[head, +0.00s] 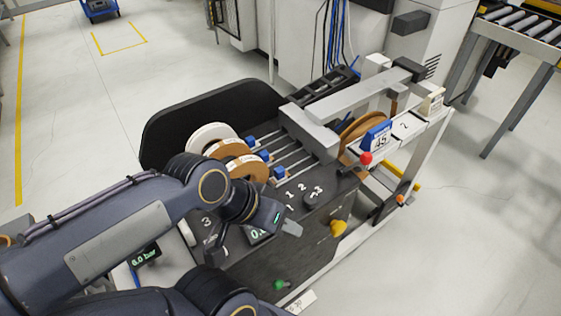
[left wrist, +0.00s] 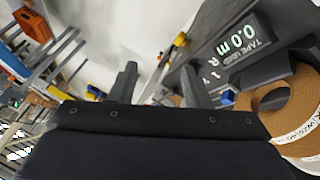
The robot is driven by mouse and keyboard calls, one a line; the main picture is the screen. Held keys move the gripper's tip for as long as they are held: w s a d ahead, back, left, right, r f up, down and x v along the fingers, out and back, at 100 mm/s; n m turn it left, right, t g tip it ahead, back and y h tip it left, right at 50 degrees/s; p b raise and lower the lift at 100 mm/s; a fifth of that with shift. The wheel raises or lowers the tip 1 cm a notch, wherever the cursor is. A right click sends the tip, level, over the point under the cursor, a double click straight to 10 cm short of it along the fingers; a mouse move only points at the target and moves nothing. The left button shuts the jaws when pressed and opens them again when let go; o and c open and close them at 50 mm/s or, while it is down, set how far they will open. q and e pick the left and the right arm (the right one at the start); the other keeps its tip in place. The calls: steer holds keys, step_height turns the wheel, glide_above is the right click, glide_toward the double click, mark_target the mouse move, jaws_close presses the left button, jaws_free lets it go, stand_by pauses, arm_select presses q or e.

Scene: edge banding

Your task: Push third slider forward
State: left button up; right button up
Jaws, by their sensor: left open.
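Which is numbered third cannot be read on the blocks. My left gripper (head: 287,226) is over the dark control panel (head: 310,232), in front of the near slider and apart from it. In the left wrist view the left gripper (left wrist: 160,88) has its two fingers spread with nothing between them. My right gripper is not in view.
A white roll (head: 212,135) and brown rolls (head: 248,168) stand beside the sliders, close to my left arm. Open floor lies beyond.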

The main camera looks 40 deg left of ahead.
arm_select(q)
steer(key=w, duration=0.2)
steer(key=m+g+y, duration=0.4)
steer(key=m+g, duration=0.1)
glide_above(279, 169)
step_height(279, 169, down, 5)
steer(key=shift+s+d, duration=0.1)
steer(key=shift+d, duration=0.05)
steer(key=shift+f+g, duration=0.25)
steer(key=shift+g, duration=0.05)
steer(key=shift+f, duration=0.35)
step_height(279, 169, down, 7)
steer(key=shift+c, duration=0.2)
jaws_close()
